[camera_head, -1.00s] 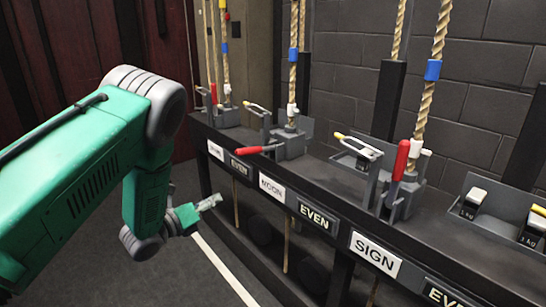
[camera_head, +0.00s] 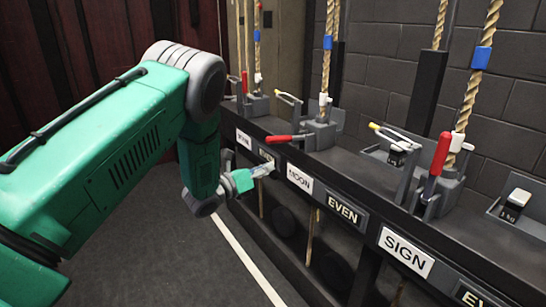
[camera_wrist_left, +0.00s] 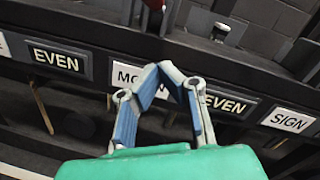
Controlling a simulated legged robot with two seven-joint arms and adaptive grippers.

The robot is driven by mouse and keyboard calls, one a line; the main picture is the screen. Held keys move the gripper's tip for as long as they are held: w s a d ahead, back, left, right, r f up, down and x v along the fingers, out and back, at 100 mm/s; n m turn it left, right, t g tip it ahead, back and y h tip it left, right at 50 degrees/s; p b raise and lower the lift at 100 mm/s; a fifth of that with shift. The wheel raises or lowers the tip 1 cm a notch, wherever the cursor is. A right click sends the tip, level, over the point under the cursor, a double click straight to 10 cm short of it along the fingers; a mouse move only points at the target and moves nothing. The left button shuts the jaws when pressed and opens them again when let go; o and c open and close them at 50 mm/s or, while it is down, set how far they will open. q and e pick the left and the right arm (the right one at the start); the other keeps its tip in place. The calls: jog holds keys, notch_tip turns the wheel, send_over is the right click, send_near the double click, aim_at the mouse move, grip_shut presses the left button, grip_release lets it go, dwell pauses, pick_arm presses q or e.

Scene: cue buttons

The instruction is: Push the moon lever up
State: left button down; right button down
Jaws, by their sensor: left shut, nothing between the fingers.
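The moon lever (camera_head: 283,138) has a red handle that lies roughly level, sticking out toward the aisle above the white MOON label (camera_head: 299,178). My left gripper (camera_head: 262,171) is shut and empty. In the head view it appears below and left of the red handle, apart from it. In the left wrist view my closed fingers (camera_wrist_left: 170,70) cover part of the MOON label (camera_wrist_left: 130,76). A red piece (camera_wrist_left: 154,4) at the top edge there looks like the moon lever's handle. My right gripper is not in view.
The SIGN lever (camera_head: 440,152) stands upright to the right, with a red handle. Another lever (camera_head: 245,82) stands farther back. Ropes with blue bands (camera_head: 482,57) rise behind the dark bench. The floor left of the bench (camera_head: 180,265) is clear.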

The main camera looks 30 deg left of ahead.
aim_at(289, 139)
pick_arm(q)
jog(key=w+r, duration=0.1)
jog(key=w+r+b, duration=0.1)
jog(key=w+r, duration=0.1)
jog(key=w, duration=0.1)
jog(key=shift+a+r+b, duration=0.25)
jog(key=shift+r+b, duration=0.05)
jog(key=shift+r, duration=0.1)
jog(key=shift+d+r, duration=0.1)
jog(key=shift+d, duration=0.1)
